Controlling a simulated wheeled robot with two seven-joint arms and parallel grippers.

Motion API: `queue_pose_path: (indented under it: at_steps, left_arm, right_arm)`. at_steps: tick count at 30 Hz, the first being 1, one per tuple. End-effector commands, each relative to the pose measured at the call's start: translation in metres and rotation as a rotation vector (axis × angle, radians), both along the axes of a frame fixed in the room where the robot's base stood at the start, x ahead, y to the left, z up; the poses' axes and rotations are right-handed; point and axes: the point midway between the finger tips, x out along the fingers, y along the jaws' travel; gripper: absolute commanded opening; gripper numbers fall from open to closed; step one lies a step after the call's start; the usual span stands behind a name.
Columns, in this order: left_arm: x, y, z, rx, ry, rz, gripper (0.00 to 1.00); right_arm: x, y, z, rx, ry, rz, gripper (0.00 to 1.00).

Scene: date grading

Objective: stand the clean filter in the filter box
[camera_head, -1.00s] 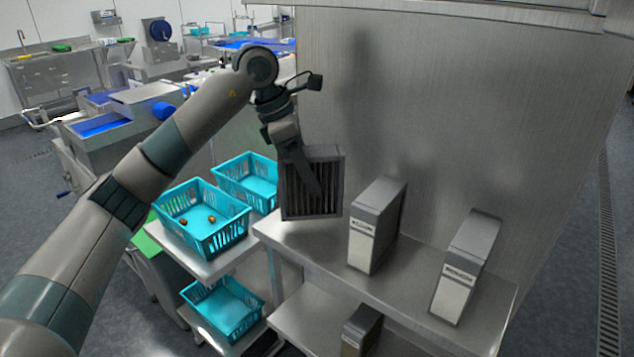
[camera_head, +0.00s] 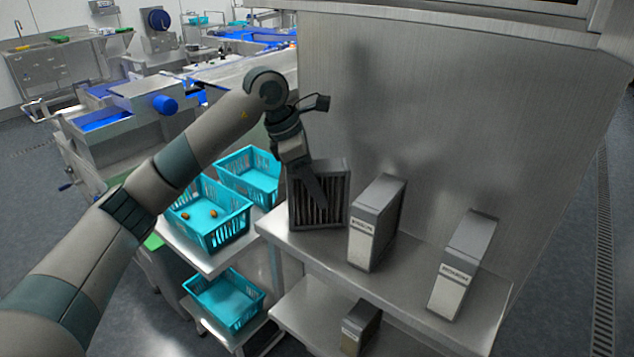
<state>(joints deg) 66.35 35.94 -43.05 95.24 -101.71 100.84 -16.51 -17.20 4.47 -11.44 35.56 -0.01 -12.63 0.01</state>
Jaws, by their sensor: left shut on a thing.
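My left gripper (camera_head: 312,190) is shut on a dark pleated filter (camera_head: 334,205) in a grey frame, at the left end of the upper steel shelf. The filter is upright, its slatted face toward me and partly covered by the gripper. I cannot tell whether its lower edge touches the shelf. Two grey box-shaped units with white labels stand to its right, one near (camera_head: 377,222) and one farther right (camera_head: 463,264). The label words are too small to read surely. I cannot tell which thing is the filter box. My right gripper is not in view.
A smaller labelled grey unit (camera_head: 360,327) stands on the lower shelf (camera_head: 310,318). A steel wall (camera_head: 450,110) rises behind the upper shelf (camera_head: 405,282); a dark recess edge (camera_head: 540,5) shows above it. Turquoise baskets are left, one (camera_head: 222,238) holding small brown dates. Shelf between the labelled units is clear.

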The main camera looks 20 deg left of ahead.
Motion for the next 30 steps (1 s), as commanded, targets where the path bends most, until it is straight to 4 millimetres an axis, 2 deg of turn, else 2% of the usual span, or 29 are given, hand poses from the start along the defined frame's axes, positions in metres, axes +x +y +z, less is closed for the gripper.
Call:
queue_pose_path:
  at_steps: [10,11,13,26,30]
  left_arm:
    - [0.0,0.0,-0.004,-0.001,-0.001,0.0,0.15]
    - [0.0,0.0,-0.004,0.0,-0.001,0.0,0.44]
    - [0.0,0.0,-0.003,0.0,-0.001,0.0,0.61]
    - [0.0,0.0,0.001,0.0,0.0,0.0,0.61]
    - [-0.001,0.004,0.009,0.002,-0.003,0.002,0.61]
  right_arm:
    - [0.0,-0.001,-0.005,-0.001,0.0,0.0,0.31]
    - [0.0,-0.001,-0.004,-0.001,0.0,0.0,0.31]
    - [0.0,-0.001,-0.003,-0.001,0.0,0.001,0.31]
    - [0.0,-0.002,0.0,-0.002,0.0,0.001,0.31]
    - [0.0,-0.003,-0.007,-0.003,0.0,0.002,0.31]
